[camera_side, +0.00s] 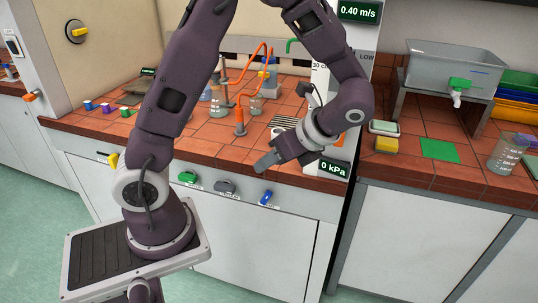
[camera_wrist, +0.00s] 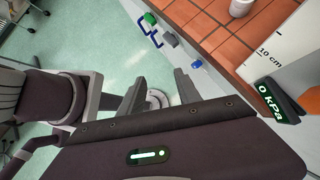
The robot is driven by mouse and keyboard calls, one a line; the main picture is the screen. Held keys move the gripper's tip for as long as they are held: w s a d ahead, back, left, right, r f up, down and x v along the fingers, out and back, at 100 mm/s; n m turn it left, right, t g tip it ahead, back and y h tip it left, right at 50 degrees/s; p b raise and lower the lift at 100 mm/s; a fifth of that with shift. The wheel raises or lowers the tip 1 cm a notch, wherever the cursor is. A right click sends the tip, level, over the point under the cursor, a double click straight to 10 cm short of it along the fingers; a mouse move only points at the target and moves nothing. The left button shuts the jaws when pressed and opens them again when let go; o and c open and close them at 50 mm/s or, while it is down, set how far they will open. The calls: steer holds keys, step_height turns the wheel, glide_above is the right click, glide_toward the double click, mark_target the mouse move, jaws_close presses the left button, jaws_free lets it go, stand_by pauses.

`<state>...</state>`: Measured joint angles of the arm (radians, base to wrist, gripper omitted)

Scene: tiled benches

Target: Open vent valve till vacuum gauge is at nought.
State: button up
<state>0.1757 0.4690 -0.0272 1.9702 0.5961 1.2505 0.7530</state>
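The gauge display (camera_side: 333,168) at the bench's front right edge reads 0 kPa; the same 0 kPa shows in the wrist view (camera_wrist: 269,102). Several valve handles sit along the bench's front face: a green one (camera_side: 187,177), a grey one (camera_side: 225,186) and a blue one (camera_side: 266,198). Their labels are too small to read, so I cannot tell which is the vent valve. In the wrist view the blue handle (camera_wrist: 196,64) lies just beyond the right finger. My gripper (camera_wrist: 160,92) is open and empty, apart from the handles. In the side view it (camera_side: 268,160) is above the blue handle.
A yellow handle (camera_side: 113,160) is at the far left of the front face. A grey tank (camera_side: 455,66) and a yellow sponge (camera_side: 387,145) are at right. Open floor lies in front.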

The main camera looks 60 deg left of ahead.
steer(key=shift+s+d+r+n+t+h, duration=0.25)
steer(key=shift+s+r+n+h, duration=0.1)
steer(key=shift+r+n, duration=0.2)
steer(key=shift+s+d+r+n+t+h, duration=0.15)
steer(key=shift+s+d+r+n+h, duration=0.15)
steer(key=shift+r+n, duration=0.2)
steer(key=m+t, duration=0.3)
steer(key=m, duration=1.2)
glide_above(267, 197)
steer(key=d, duration=0.3)
steer(key=shift+y, duration=0.25)
step_height(267, 197, down, 20)
steer(key=shift+f, duration=0.15)
steer(key=x, duration=0.7)
steer(key=shift+s+d, duration=0.1)
jaws_close()
